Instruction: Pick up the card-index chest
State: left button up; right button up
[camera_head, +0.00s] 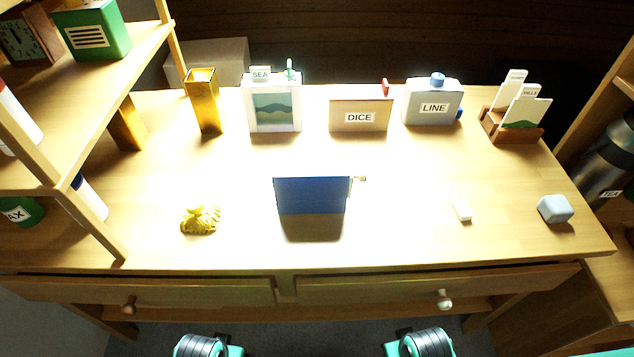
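No object is clearly marked as the card-index chest, and I cannot tell which one it is. A blue upright box or panel (311,195) stands mid-table, with a small pale piece at its right edge. A tan box labelled DICE (361,108) stands behind it, with a red piece at its right. A green box with a lined white label (94,30) sits on the upper left shelf. Only parts of my two arms show at the bottom edge; neither gripper's fingers are in view.
A gold vase (204,101), a white SEA box (273,106) and a grey LINE container (433,103) line the table's back. A yellow tangled item (201,219), a small white block (462,210) and a blue-grey block (555,209) lie nearer. Shelving (115,80) borders the left.

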aim_at(304, 182)
jog(key=k, duration=1)
